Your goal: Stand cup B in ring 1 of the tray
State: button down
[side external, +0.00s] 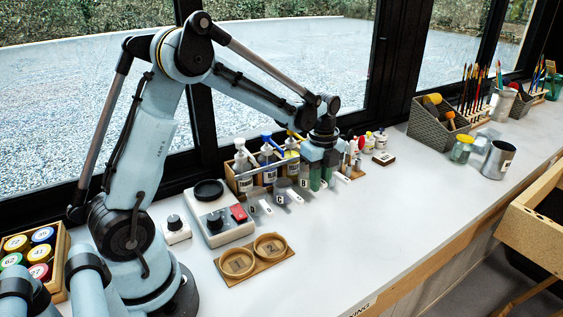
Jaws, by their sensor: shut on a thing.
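The tray (254,261) is a small wooden board lying flat on the worktop, left of centre. It carries ring 1 (238,263) on the left and ring 2 (270,246) on the right, and both look empty. My gripper (321,168) is well behind and to the right of the tray, low in front of the bottle caddy.
A wooden caddy of bottles (244,184) stands behind my gripper. A white device with a red button (239,213) and a black round top stands behind the tray. A metal can (497,160) is far right. The worktop right of the tray is clear.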

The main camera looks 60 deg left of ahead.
jog(key=shift+d+r, duration=0.1)
jog(key=shift+r, duration=0.05)
jog(key=d, duration=0.5)
jog(key=shift+s+d+r, duration=0.1)
jog(key=shift+d+r, duration=0.15)
jog(key=shift+d, duration=0.1)
jog(key=shift+r, duration=2.05)
